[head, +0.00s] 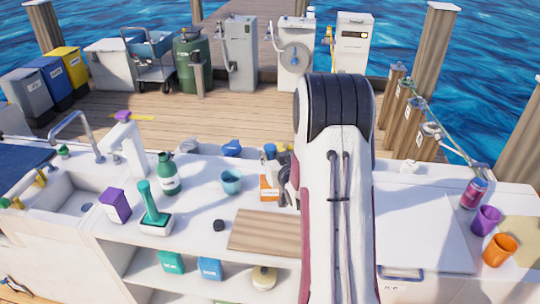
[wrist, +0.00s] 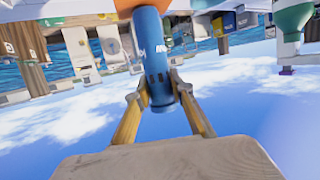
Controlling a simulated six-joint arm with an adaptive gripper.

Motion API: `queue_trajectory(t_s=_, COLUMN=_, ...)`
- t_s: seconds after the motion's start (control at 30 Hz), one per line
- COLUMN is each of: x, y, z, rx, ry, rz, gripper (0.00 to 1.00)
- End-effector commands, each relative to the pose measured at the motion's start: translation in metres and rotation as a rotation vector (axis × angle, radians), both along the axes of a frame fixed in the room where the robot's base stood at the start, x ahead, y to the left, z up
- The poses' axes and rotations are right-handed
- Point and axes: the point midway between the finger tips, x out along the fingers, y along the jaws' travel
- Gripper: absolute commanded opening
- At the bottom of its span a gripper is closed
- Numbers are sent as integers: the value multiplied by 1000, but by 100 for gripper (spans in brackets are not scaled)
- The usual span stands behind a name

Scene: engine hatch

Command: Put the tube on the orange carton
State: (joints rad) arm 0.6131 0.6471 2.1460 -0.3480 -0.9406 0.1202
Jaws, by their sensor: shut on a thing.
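The blue tube (wrist: 151,50) stands out between the two fingers of my gripper (wrist: 160,95) in the wrist view. My gripper is shut on it. The tube (head: 270,160) also shows in the head view, upright or nearly so, just above the orange carton (head: 268,188). The carton stands on the white counter, and my arm hides its right side. In the wrist view, an orange patch of the carton (wrist: 124,5) shows at the top edge, at the tube's far end. I cannot tell whether tube and carton touch. My gripper (head: 285,183) is partly hidden behind my arm.
A teal cup (head: 232,181) stands left of the carton. A wooden board (head: 265,232) lies in front of it. A green bottle (head: 167,175), a brush in its holder (head: 155,218) and a purple box (head: 115,206) stand farther left. Yellow and blue items sit behind.

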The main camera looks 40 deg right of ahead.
Motion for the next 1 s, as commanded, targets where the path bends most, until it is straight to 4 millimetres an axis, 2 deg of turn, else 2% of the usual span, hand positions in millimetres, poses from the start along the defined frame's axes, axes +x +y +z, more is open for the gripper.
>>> queue_trajectory(t_s=0.27, x=0, y=0, z=-2, rx=0, ry=-1, rz=0, gripper=0)
queue_trajectory(t_s=0.3, x=0, y=0, z=-3, rx=0, ry=0, rz=0, gripper=24)
queue_trajectory(t_s=0.37, x=0, y=0, z=-3, rx=0, ry=0, rz=0, gripper=39)
queue_trajectory(t_s=0.87, x=0, y=0, z=0, rx=0, ry=0, rz=0, gripper=39)
queue_trajectory(t_s=1.0, x=-6, y=2, z=2, rx=1, ry=1, rz=-1, gripper=39)
